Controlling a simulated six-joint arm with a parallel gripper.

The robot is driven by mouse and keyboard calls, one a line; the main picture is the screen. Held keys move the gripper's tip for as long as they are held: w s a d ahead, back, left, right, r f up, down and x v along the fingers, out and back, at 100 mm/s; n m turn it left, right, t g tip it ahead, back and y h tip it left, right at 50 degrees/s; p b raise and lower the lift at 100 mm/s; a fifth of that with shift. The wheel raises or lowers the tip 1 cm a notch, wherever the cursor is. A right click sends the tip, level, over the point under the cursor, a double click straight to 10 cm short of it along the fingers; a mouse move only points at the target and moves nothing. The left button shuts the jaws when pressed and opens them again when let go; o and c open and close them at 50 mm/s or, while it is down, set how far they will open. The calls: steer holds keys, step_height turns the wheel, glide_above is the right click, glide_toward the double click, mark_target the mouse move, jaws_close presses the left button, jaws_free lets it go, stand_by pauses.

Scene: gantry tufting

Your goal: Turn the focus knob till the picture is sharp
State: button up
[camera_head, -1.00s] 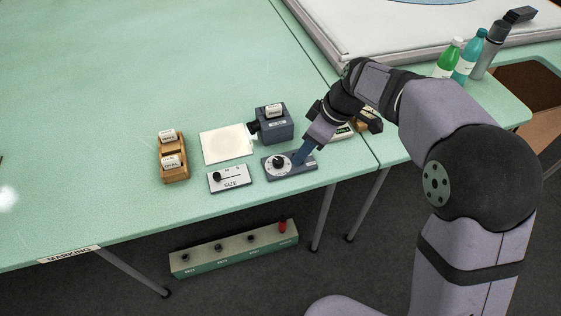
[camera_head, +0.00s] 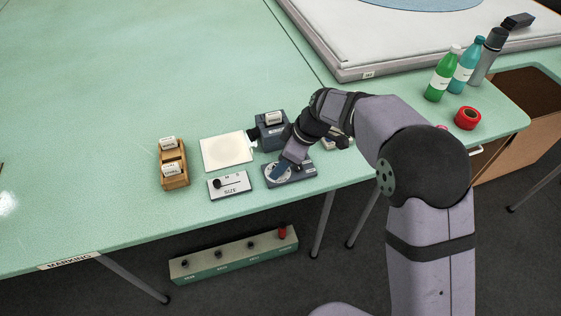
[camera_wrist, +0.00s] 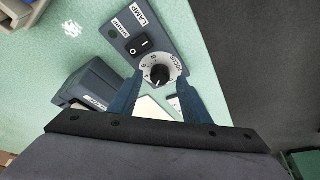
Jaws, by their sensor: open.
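The focus knob (camera_wrist: 159,75) is a black knob on a round white dial, on a dark blue-grey control box (camera_wrist: 143,32) with a lamp switch. In the head view the control box (camera_head: 300,176) lies near the table's front edge, and my gripper covers much of the dial. My gripper (camera_wrist: 158,80) is open, one blue finger on each side of the knob. I cannot tell whether the fingers touch it. The projector (camera_head: 271,132) stands behind the box. The pale square screen (camera_head: 226,151) lies to its left, with no clear picture readable on it.
A white SIZE slider box (camera_head: 230,186) sits close to the left of the control box. A wooden holder (camera_head: 173,166) with labelled pieces stands farther left. Bottles (camera_head: 438,78) and a red tape roll (camera_head: 467,118) are at the right. The table's left is mostly clear.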

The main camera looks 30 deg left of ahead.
steer(key=shift+a+f, duration=0.15)
steer(key=shift+f, duration=0.2)
steer(key=c, duration=1)
steer(key=shift+c, duration=0.2)
